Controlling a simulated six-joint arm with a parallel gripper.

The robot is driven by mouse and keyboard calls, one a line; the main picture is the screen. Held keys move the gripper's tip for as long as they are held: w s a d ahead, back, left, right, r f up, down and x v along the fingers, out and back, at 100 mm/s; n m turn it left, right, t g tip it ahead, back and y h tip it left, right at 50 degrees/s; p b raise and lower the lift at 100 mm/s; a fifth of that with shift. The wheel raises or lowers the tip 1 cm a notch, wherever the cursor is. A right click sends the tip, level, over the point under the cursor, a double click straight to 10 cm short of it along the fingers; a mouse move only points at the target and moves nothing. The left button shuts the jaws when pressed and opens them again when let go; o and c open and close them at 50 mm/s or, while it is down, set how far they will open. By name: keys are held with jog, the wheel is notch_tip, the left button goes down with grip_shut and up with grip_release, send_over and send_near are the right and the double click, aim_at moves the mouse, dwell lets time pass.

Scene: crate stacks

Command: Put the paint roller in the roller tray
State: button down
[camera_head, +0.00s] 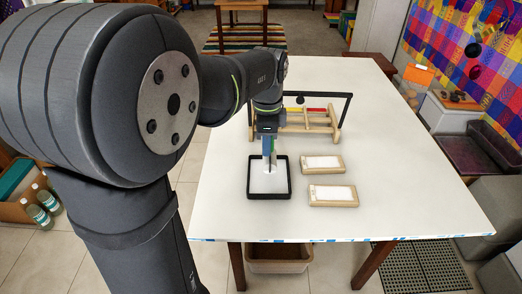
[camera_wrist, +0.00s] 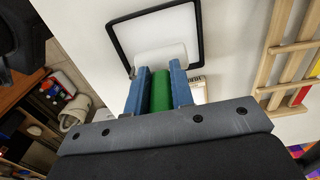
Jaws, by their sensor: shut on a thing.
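My gripper (camera_head: 268,150) hangs fingers down over the roller tray, a white tray with a black rim (camera_head: 268,197), on the white table. In the wrist view my gripper (camera_wrist: 160,74) is shut on the green handle (camera_wrist: 161,92) of the paint roller, one blue finger on each side. The roller's white head (camera_wrist: 161,56) lies just beyond the fingertips and overlaps the near side of the tray's black rim (camera_wrist: 200,38). The fingers hide part of the handle. I cannot tell whether the roller touches the tray floor.
Two wooden blocks with white tops, one farther (camera_head: 340,167) and one nearer (camera_head: 350,203), lie right of the tray. A wooden rack (camera_head: 300,127) with red and yellow pieces and a black frame stands behind it. The table (camera_head: 420,205) is clear to the right.

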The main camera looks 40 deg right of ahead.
jog(key=shift+f, duration=2)
jog(key=shift+f, duration=0.1)
jog(key=c, duration=1.3)
grip_release()
jog(key=shift+o, duration=0.2)
notch_tip(320, 180, up, 12)
jog(key=shift+r, duration=0.15)
notch_tip(320, 180, down, 12)
jog(key=shift+f, duration=0.15)
jog(key=shift+r, duration=1.9)
